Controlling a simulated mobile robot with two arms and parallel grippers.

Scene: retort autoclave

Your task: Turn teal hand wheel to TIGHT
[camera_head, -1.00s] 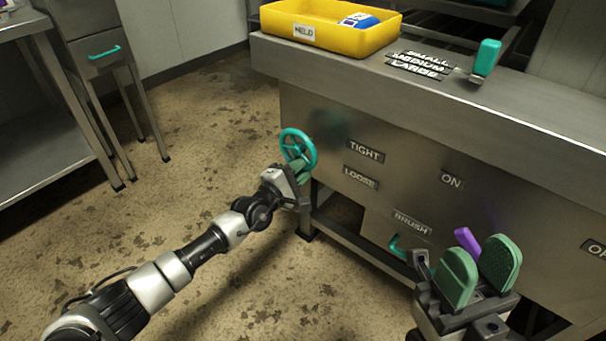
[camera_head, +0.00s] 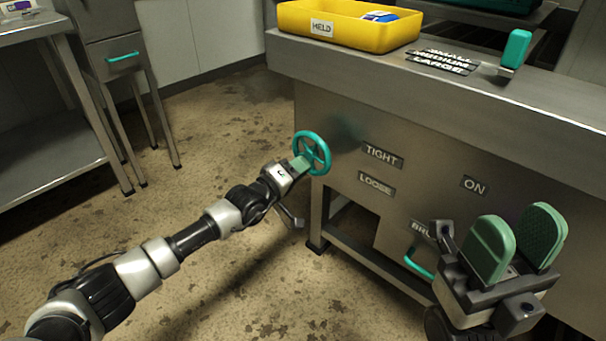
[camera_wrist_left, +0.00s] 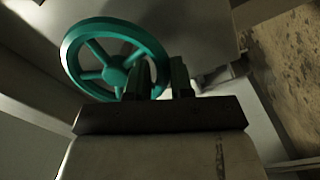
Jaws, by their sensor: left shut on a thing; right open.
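The teal hand wheel (camera_head: 312,153) sits on the left part of the steel cabinet front, left of the TIGHT label (camera_head: 383,155) and the LOOSE label (camera_head: 376,184). My left gripper (camera_head: 301,163) is at the wheel's lower left rim and shut on it. In the left wrist view the wheel (camera_wrist_left: 88,47) shows its rim, spokes and hub, and the fingers of my left gripper (camera_wrist_left: 160,82) meet its lower right rim. The contact is partly hidden by the fingers. My right gripper (camera_head: 515,243) is open and empty, with green pads, in front of the cabinet.
A yellow HELD bin (camera_head: 350,30) stands on the counter (camera_head: 440,95) with a blue and white item in it. A teal-handled tool (camera_head: 515,48) is at the right. A teal handle (camera_head: 418,264) is low on the cabinet. Open floor lies to the left.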

